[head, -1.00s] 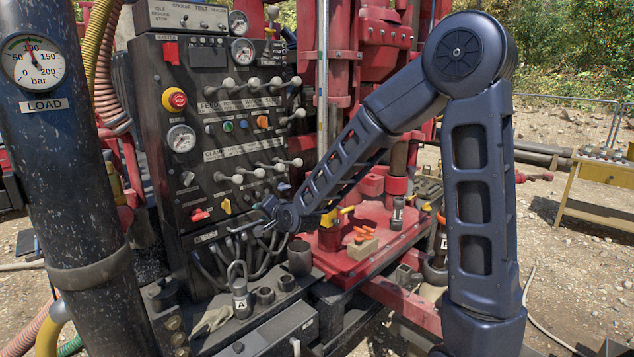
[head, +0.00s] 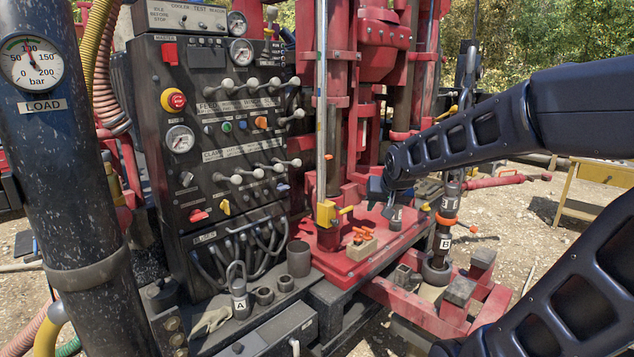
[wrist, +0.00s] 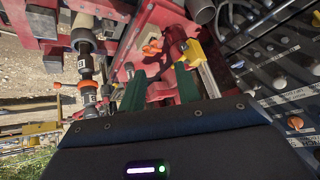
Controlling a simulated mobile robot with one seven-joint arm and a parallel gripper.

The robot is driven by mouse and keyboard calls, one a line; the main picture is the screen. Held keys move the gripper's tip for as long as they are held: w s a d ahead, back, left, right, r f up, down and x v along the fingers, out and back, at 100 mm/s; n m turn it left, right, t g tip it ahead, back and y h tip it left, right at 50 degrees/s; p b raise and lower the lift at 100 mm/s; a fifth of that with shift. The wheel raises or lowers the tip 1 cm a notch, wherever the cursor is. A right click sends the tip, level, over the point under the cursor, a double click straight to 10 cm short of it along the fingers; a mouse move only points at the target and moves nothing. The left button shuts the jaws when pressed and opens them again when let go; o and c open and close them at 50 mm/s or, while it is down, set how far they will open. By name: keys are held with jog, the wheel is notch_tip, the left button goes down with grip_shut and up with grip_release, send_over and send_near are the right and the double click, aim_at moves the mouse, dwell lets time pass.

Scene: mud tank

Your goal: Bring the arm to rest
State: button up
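My gripper (head: 377,191) is in the air right of the control panel (head: 205,130), in front of the red rig and near its red deck (head: 340,265). The arm reaches in from the right edge of the head view. In the wrist view my gripper (wrist: 159,92) shows two green fingers standing apart, with nothing held between them. The fingertips are small and partly hidden in the head view. The panel's levers and knobs are clear of the gripper.
A yellow-handled valve (head: 327,213) and a small block with orange pieces (head: 362,246) are near the gripper. An upright tool marked B (head: 443,240) stands to its right. A shackle marked A (head: 239,297) stands front left. A dark column with a gauge (head: 35,62) is far left.

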jog(key=s+d+g+h, duration=0.1)
jog(key=s+d+g, duration=0.1)
jog(key=s+d, duration=0.9)
jog(key=s, duration=0.3)
jog(key=shift+r+n+g, duration=0.3)
jog(key=shift+r+g, duration=0.1)
dwell(0.7)
